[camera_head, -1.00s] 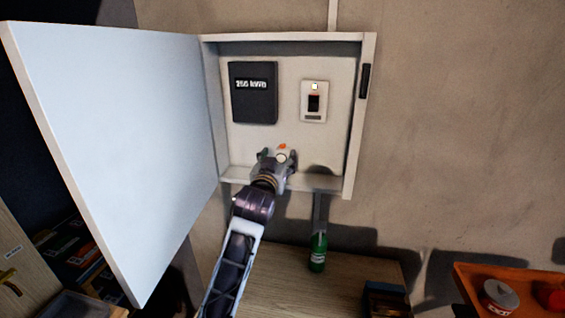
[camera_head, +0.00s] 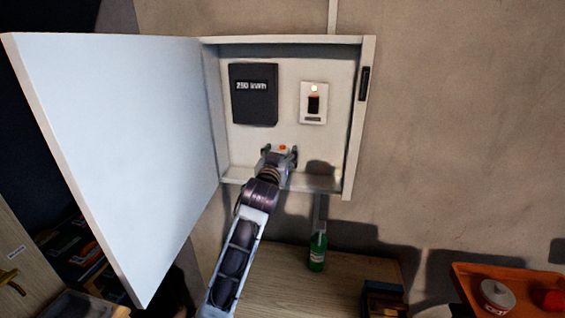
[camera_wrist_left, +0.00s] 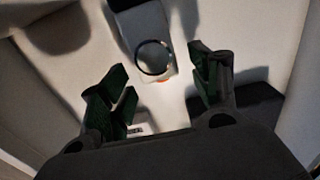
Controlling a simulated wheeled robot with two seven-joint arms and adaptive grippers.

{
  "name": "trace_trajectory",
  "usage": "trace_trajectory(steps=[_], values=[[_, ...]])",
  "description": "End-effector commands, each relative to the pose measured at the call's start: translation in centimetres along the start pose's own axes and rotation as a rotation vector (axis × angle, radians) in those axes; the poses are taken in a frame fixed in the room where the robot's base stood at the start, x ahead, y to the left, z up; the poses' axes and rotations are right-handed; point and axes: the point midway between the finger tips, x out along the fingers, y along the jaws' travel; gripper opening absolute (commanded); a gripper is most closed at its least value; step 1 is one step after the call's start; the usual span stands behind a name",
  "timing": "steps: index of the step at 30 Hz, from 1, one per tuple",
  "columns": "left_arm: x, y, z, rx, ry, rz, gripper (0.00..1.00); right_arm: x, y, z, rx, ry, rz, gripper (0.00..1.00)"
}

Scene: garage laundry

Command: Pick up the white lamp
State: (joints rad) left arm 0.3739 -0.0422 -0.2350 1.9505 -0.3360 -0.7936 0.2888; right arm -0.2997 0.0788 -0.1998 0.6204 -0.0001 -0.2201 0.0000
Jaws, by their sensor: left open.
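A small pale object with an orange spot, likely the white lamp (camera_head: 283,148), is in the lower part of the open wall cabinet, mostly hidden behind my left gripper (camera_head: 280,153). In the left wrist view, the likely lamp (camera_wrist_left: 157,70) shows as a pale body with a dark ring and an orange bit, ahead of and between the fingers. My left gripper (camera_wrist_left: 161,78) is open, with its green-padded fingers apart and nothing visibly held. I cannot tell how close they are to it. My right gripper is not in view.
The cabinet (camera_head: 369,130) has its white door (camera_head: 120,150) swung open left. A dark meter (camera_head: 254,94) and a switch plate (camera_head: 313,103) are on its back wall. Below are a wooden surface (camera_head: 285,285) with a green bottle (camera_head: 317,251), and an orange tray (camera_head: 470,273) at right.

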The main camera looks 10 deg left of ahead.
Motion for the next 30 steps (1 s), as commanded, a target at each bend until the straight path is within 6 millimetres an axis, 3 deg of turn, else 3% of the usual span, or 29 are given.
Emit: trace_trajectory(steps=[8, 23, 30], values=[[1.7, 0.0, 0.0, 0.001, 0.000, 0.000, 0.62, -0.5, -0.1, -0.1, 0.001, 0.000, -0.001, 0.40], [1.8, 0.0, 0.0, 0.001, 0.000, 0.000, 0.62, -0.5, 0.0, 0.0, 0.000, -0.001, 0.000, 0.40], [1.8, 0.0, 0.0, 0.001, 0.000, 0.000, 0.34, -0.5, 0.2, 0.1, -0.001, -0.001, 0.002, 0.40]])
